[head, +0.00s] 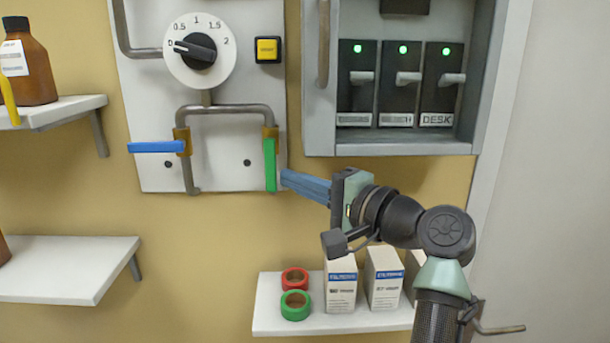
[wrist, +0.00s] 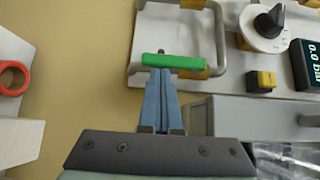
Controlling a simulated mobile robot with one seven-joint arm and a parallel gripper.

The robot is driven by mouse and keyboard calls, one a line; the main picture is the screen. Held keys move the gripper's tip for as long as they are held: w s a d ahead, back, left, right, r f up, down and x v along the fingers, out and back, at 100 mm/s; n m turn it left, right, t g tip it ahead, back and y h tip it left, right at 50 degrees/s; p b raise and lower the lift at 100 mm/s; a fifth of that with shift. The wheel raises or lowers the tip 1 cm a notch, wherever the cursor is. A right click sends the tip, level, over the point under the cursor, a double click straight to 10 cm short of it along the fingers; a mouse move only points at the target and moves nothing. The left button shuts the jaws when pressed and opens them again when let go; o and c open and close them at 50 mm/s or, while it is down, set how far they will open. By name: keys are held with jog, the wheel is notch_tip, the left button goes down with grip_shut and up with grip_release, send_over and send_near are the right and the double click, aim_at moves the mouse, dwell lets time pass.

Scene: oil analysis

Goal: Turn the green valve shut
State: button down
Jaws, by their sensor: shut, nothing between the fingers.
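The green valve handle (head: 270,164) is on the right pipe of the wall panel and hangs vertically, along the pipe. In the wrist view the green handle (wrist: 174,61) lies across the tips of my fingers. My gripper (head: 284,179) is shut and empty, its blue fingers together. The fingertips are at the right side of the handle's lower part; whether they touch it I cannot tell. The blue valve handle (head: 156,147) on the left pipe is horizontal, across its pipe.
Above are a dial (head: 200,50) and a yellow button (head: 267,49). A grey switch box (head: 390,146) with several switches is at the upper right. Below, a shelf (head: 268,318) holds red tape (head: 295,277), green tape (head: 295,306) and white boxes (head: 341,283).

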aim_at(271, 185)
dwell(0.3)
jog(key=shift+a+f+b, duration=0.15)
jog(key=shift+a+b, duration=0.05)
jog(key=shift+b, duration=0.15)
jog(key=shift+a+f+m+t+y+b, duration=0.2)
jog(key=shift+m+t+y+b, duration=0.1)
jog(key=shift+m+b, duration=0.25)
jog(key=a+f+m+t+y+b, duration=0.1)
jog(key=m+t+b, duration=0.1)
jog(key=b, duration=0.1)
jog(key=shift+a+m, duration=0.25)
jog(key=shift+a, duration=0.1)
jog(key=a+r+m+t+h+b, duration=0.1)
jog(key=a+m+t+h+b, duration=0.2)
jog(key=m, duration=0.7)
jog(key=a+r+m+t+h+b, duration=0.2)
jog(key=m+t+h+b, duration=0.4)
jog(key=m, duration=0.5)
jog(key=a+t+h, duration=0.1)
jog(key=t+h, duration=0.1)
jog(key=h, duration=0.1)
jog(key=shift+a+b, duration=0.35)
jog(key=shift+r, duration=0.2)
jog(key=shift+a, duration=0.1)
